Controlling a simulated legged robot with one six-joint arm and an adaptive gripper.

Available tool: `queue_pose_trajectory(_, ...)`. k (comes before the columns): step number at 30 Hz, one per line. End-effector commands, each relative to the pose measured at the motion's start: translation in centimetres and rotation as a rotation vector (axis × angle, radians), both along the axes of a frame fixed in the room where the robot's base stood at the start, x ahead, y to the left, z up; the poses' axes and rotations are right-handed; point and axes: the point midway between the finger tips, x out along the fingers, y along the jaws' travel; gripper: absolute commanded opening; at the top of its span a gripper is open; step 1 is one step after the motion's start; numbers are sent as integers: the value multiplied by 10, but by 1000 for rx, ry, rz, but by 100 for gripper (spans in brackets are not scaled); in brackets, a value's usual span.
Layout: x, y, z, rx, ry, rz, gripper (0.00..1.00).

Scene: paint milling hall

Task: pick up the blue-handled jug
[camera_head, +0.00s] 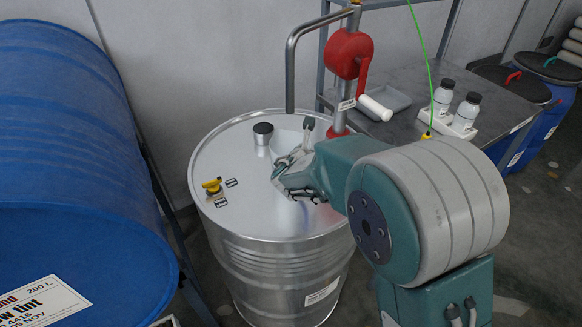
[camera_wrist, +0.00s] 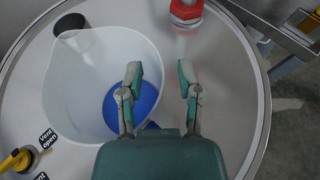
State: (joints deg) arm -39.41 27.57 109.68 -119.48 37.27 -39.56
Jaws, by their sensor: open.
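A pale, translucent jug (camera_wrist: 85,85) stands on the drum lid in the wrist view, with a round blue area visible inside it. In the head view, the pale jug (camera_head: 288,137) is mostly hidden behind my gripper (camera_head: 292,172). My gripper (camera_wrist: 160,74) is open, its two fingers apart. In the wrist view, its left finger overlaps the jug's right side, and its right finger is over the bare lid. A small bit of blue shows low between the fingers; I cannot tell whether it is the handle. The rest of the handle is hidden.
The steel drum (camera_head: 245,225) has a black cap (camera_head: 263,133) and a yellow valve (camera_head: 212,186) on its lid. A red pump (camera_head: 348,55) with a bent pipe rises behind. A blue drum (camera_head: 75,140) is left; a bench with white bottles (camera_head: 443,97) is right.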

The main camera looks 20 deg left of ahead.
Motion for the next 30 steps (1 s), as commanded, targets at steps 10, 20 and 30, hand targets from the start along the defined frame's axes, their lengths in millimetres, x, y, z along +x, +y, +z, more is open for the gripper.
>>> queue_pose_trajectory(10,-1,2,-1,-3,0,1,0)
queue_pose_trajectory(20,-1,2,-1,-2,1,1,0)
queue_pose_trajectory(30,0,1,24,1,-3,0,0)
